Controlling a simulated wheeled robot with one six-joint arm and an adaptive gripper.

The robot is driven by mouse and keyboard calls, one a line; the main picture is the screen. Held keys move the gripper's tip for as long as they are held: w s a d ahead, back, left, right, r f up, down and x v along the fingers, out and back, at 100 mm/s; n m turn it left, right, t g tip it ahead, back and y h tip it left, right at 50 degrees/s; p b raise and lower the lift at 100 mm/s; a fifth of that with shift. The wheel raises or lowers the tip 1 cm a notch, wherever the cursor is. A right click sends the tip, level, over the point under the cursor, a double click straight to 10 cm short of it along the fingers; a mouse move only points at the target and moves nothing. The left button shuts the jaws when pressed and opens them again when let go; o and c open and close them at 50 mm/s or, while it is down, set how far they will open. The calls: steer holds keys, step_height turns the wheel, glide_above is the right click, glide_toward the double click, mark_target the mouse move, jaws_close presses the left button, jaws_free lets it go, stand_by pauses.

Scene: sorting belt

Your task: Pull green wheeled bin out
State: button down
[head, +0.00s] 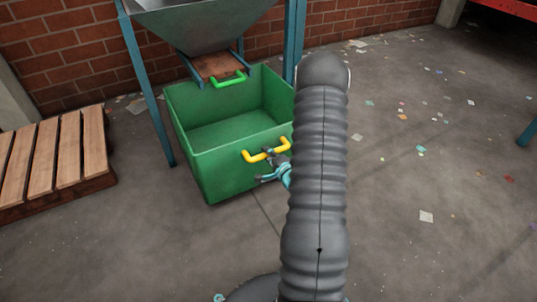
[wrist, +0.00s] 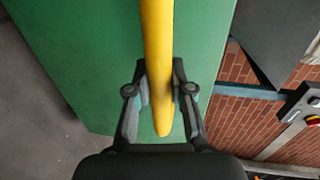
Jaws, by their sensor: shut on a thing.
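The green wheeled bin (head: 238,147) stands on the floor under a grey hopper, open at the top and empty as far as I can see. Its yellow handle (head: 266,151) is on the front wall. My gripper (head: 278,160) is at the right part of this handle, partly hidden by my arm. In the wrist view, my gripper (wrist: 160,95) has its fingers on both sides of the yellow handle (wrist: 158,40), shut on it, with the green bin wall (wrist: 90,60) behind. The bin's wheels are not visible.
The hopper (head: 205,30) stands on blue legs (head: 148,90) around the bin, with a green-handled hatch (head: 228,79) above it. A wooden pallet (head: 55,160) lies at the left. The floor in front is clear; paper scraps (head: 426,216) lie at the right.

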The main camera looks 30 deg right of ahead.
steer(key=shift+d, duration=0.2)
steer(key=c, duration=1)
jaws_free()
steer(key=shift+a, duration=0.15)
steer(key=v, duration=1.2)
